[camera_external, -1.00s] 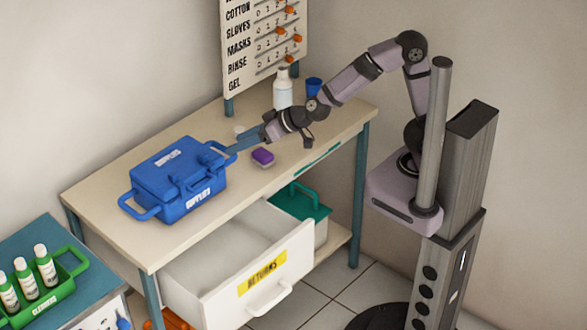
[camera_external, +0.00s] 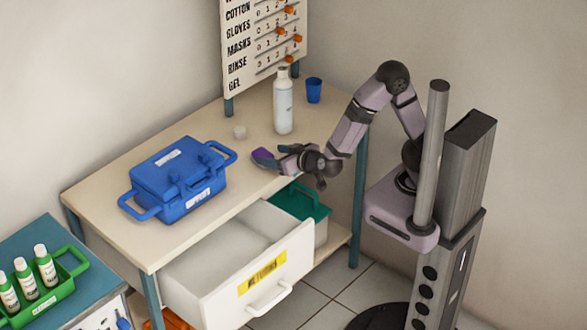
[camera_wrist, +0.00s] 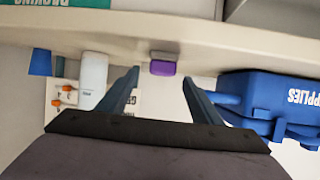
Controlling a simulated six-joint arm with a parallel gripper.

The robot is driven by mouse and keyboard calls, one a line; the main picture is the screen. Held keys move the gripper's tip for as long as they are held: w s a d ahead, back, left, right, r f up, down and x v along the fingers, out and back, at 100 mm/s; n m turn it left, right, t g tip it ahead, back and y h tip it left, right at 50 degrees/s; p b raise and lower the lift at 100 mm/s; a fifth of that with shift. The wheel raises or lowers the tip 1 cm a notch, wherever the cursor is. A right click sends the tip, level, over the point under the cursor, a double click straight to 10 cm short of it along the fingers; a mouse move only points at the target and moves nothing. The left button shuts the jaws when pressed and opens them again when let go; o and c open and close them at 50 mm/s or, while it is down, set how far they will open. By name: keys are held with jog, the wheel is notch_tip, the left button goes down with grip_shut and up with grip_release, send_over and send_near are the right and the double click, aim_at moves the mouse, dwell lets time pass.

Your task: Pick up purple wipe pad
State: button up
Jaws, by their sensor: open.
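The purple wipe pad (camera_external: 262,154) lies on the beige table near its front edge, to the right of the blue case. In the wrist view the purple pad (camera_wrist: 162,67) has a greyish top strip and shows beyond and between my two fingertips. My gripper (camera_external: 272,160) is low at the table's front edge, pointing left at the pad, with its fingers partly covering it. In the wrist view my gripper (camera_wrist: 160,75) is open and nothing is held between the fingers. I cannot tell if a finger touches the pad.
The blue supplies case (camera_external: 178,180) stands left of the pad, its handle fairly close. An open returns drawer (camera_external: 262,270) juts out below the table (camera_external: 150,240).

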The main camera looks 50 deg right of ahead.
aim_at(265, 154)
jog(key=shift+b+x, duration=0.35)
jog(key=shift+x, duration=2.45)
jog(key=shift+a, duration=0.1)
jog(key=c, duration=1.1)
